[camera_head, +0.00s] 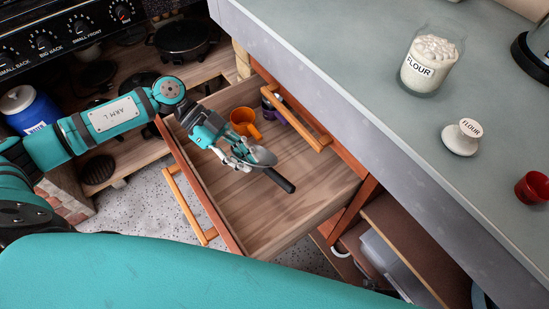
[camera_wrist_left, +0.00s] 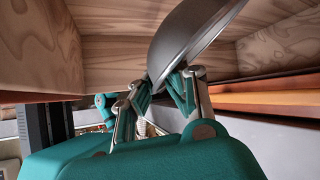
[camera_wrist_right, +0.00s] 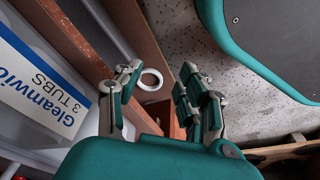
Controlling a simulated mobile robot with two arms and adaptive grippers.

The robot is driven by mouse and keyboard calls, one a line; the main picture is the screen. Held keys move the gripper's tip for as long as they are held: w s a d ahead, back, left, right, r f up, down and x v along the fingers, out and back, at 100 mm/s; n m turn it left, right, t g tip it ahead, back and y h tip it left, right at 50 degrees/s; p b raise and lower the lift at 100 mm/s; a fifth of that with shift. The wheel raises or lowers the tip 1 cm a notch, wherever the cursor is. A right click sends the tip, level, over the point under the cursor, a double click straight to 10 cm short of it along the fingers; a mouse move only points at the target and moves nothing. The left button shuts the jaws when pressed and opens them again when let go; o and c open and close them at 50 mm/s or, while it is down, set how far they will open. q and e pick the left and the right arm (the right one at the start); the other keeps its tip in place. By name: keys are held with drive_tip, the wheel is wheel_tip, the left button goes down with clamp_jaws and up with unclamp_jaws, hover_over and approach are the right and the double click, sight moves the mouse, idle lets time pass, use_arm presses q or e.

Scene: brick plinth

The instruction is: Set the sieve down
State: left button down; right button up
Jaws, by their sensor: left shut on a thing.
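The sieve (camera_head: 263,156), a grey rounded bowl with a black handle, is held over the open wooden drawer (camera_head: 300,209). My left gripper (camera_head: 242,154) is inside the drawer's outline and shut on the sieve at its rim. In the left wrist view the bowl (camera_wrist_left: 196,40) rises tilted above the fingers (camera_wrist_left: 160,95). The handle points toward the drawer's lower right. I cannot tell whether the sieve touches the drawer floor. My right gripper (camera_wrist_right: 162,98) is open and empty, seen only in the right wrist view.
An orange cup (camera_head: 243,121) and a purple cup (camera_head: 270,104) sit at the drawer's back. The drawer floor at lower right is clear. The counter holds a flour jar (camera_head: 432,62), its lid (camera_head: 461,138) and a red cup (camera_head: 533,187). A Gleamwick box (camera_wrist_right: 38,85) shows near my right gripper.

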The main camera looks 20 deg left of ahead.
sight(271, 155)
use_arm(q)
wheel_tip(271, 155, down, 4)
drive_tip(key=shift+f+b, duration=0.15)
drive_tip(key=shift+b, duration=0.25)
drive_tip(key=w, duration=0.1)
drive_tip(key=w+d, duration=0.2)
drive_tip(key=shift+d+f, duration=0.15)
drive_tip(key=shift+f, duration=0.1)
drive_tip(key=shift+w+d+b, duration=0.3)
drive_tip(key=shift+w+d, duration=0.1)
drive_tip(key=shift+w, duration=0.1)
drive_tip(key=shift+w+d+f+b, duration=0.2)
drive_tip(key=shift+w+d, duration=0.3)
drive_tip(key=shift+w, duration=0.15)
drive_tip(key=shift+w+d+f+b, duration=0.2)
drive_tip(key=shift+w+d, duration=0.25)
drive_tip(key=shift+w, duration=0.15)
drive_tip(key=shift+f, duration=0.2)
drive_tip(key=shift+s, duration=0.1)
use_arm(e)
drive_tip(key=w+r, duration=0.3)
drive_tip(key=r, duration=0.5)
drive_tip(key=shift+a+r+t, duration=0.15)
drive_tip(key=shift+r+t, duration=0.05)
drive_tip(key=shift+t, duration=0.1)
